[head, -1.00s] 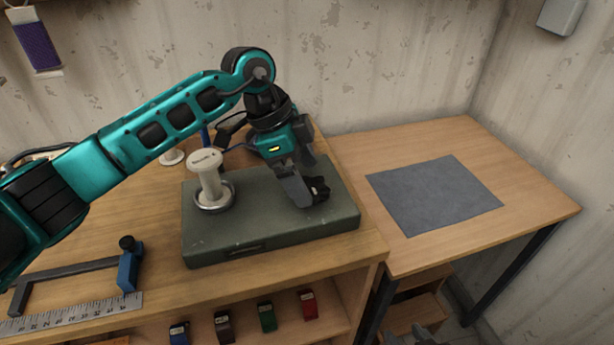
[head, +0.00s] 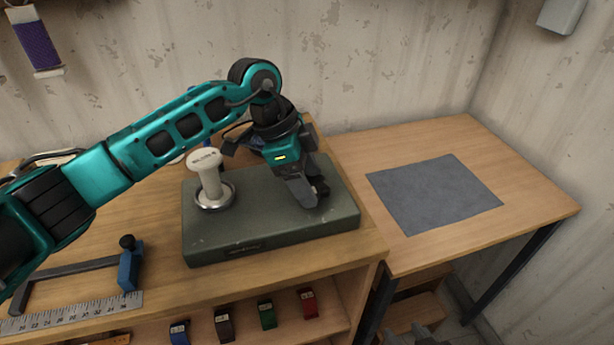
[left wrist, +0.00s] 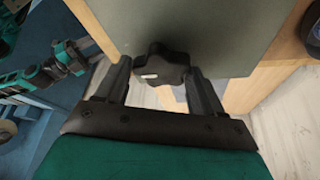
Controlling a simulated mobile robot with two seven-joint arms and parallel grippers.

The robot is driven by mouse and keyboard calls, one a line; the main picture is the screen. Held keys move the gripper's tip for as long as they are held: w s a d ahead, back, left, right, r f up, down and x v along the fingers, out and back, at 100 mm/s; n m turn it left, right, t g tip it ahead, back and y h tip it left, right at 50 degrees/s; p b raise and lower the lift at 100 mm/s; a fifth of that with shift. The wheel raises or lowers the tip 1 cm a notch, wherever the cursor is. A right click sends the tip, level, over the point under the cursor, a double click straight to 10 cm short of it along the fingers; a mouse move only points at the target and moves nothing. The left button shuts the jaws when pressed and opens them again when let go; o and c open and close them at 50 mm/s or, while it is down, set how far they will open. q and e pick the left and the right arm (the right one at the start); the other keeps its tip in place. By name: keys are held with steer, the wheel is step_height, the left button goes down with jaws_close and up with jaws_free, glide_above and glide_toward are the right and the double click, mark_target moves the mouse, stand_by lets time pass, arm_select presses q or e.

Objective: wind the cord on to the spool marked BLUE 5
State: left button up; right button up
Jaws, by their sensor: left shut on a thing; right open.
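A pale spool (head: 208,172) stands upright in a metal ring (head: 216,206) on a grey-green box (head: 228,239). The lettering on its top is too small to read. No cord is clearly visible on it. My left gripper (head: 312,198) is at the right part of the box, shut on a black lobed knob (head: 323,186). In the left wrist view, the knob (left wrist: 163,64) sits between the two fingers, over the box's edge.
A grey mat (head: 435,196) lies on the clear right table. A ruler (head: 70,312) and a dark frame with a blue block (head: 130,270) lie at front left. Several small coloured items, including a green one (head: 266,315), sit on the shelf below. A purple cord card (head: 38,47) hangs on the wall.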

arm_select(q)
steer(key=shift+c, duration=0.6)
